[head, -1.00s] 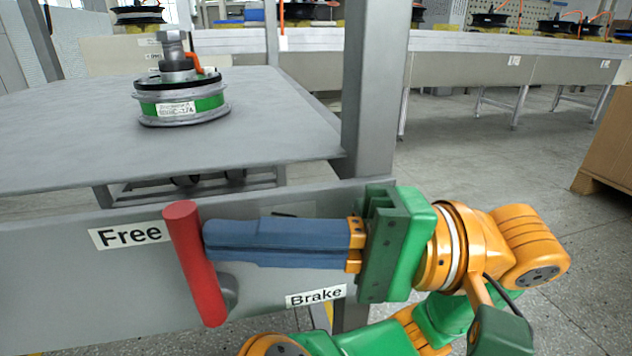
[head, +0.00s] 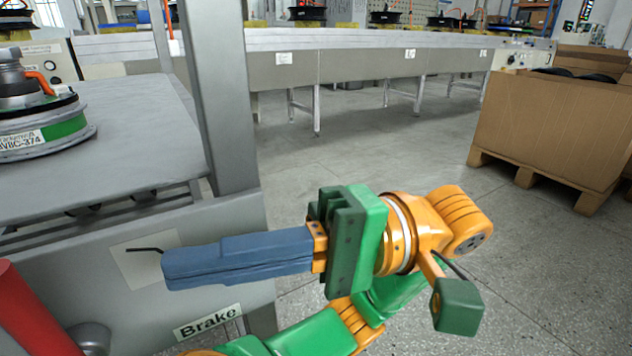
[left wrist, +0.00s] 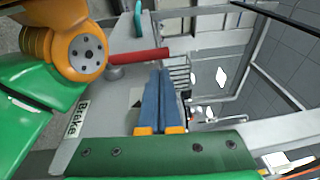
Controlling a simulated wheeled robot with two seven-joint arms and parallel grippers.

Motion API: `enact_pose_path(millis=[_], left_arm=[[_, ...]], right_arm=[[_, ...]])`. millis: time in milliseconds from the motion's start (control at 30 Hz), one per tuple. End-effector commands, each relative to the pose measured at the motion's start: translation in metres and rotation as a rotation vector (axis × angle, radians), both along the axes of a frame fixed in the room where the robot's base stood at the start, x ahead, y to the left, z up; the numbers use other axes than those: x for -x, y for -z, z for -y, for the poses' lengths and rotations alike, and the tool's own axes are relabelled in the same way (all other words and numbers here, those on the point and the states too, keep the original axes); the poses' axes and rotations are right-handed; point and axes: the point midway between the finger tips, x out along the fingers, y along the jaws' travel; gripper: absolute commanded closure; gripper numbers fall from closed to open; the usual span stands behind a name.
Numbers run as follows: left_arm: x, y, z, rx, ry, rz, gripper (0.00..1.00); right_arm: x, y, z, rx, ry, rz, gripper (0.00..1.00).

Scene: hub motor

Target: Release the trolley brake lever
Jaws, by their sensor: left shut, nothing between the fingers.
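The red brake lever (head: 35,318) is at the lower left of the head view, cut off by the frame edge. It leans with its top to the left, beside its grey pivot (head: 92,338). The lever also shows in the left wrist view (left wrist: 142,56). The "Brake" label (head: 208,322) is on the grey trolley side panel, right of the pivot. My left gripper (head: 165,270) has its blue fingers shut and empty, pointing left in front of the panel. Its tips are right of the lever, with a gap between. My right gripper is not in view.
A hub motor with a green band (head: 60,130) sits on the trolley's grey top (head: 140,130). A grey trolley post (head: 218,100) rises behind my gripper. A large cardboard box (head: 545,125) stands on a pallet at right. Open floor lies between the trolley and the box.

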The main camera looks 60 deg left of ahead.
Motion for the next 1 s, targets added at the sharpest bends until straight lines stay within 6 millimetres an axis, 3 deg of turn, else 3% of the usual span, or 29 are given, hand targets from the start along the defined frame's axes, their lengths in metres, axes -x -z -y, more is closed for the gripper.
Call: enact_pose_path(millis=[200, 333, 1000], left_arm=[[-0.040, -0.004, 0.011, 0.000, -0.001, -0.003, 1.00], [-0.055, 0.000, 0.015, 0.002, 0.000, -0.001, 1.00], [-0.061, 0.000, 0.017, 0.000, 0.000, 0.000, 1.00]], right_arm=[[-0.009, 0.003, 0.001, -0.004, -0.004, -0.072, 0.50], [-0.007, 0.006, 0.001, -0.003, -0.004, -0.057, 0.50], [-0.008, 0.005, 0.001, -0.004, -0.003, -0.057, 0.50]])
